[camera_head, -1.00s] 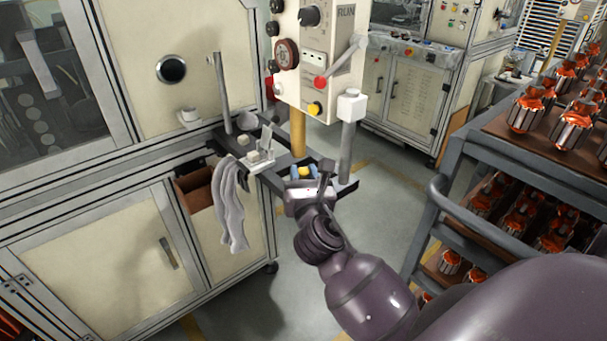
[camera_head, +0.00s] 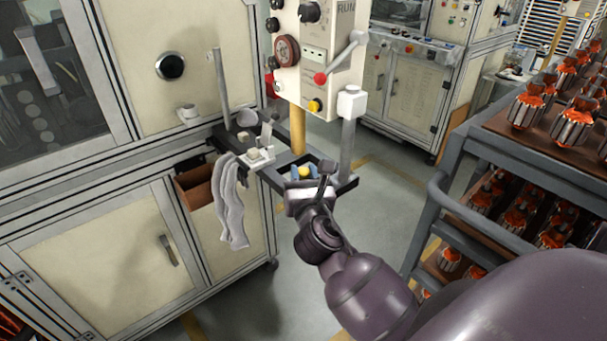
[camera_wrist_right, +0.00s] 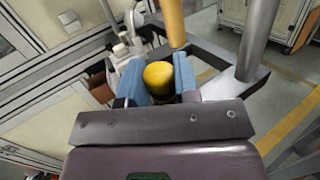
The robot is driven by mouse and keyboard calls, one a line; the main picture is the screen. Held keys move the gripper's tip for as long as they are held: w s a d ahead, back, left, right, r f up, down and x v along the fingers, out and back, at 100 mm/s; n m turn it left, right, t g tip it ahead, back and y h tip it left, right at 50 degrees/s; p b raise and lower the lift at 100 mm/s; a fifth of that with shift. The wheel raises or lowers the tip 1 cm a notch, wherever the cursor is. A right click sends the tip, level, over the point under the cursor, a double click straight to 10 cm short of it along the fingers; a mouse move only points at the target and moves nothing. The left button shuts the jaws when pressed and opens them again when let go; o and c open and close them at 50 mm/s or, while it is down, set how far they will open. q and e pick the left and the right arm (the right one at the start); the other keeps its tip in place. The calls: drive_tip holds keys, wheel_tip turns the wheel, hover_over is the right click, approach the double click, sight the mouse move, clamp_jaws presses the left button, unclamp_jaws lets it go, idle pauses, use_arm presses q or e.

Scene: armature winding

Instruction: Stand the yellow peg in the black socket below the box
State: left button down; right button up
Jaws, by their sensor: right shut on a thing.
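The yellow peg (camera_head: 304,172) sits between the blue fingertips of my right gripper (camera_head: 303,173), which is shut on it. In the right wrist view the peg's rounded yellow end (camera_wrist_right: 159,78) shows between the two blue fingers; its lower part is hidden. The gripper is at the dark shelf frame (camera_head: 348,182), below and in front of the cream control box (camera_head: 325,85). I cannot make out the black socket clearly. My left gripper is not in view.
A yellow post (camera_head: 298,130) stands under the box, close beyond the peg. A grey post with a white cap (camera_head: 351,103) stands to the right. A grey cloth (camera_head: 232,205) hangs at the shelf's left. A cart (camera_head: 450,170) of orange armatures stands at right.

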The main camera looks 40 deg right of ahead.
drive_tip(key=shift+f+b, duration=0.5)
drive_tip(key=shift+f, duration=0.5)
drive_tip(key=o, duration=0.9)
drive_tip(key=b+v, duration=0.1)
drive_tip(key=v, duration=0.9)
drive_tip(key=shift+s+a, duration=0.15)
drive_tip(key=shift+s, duration=0.25)
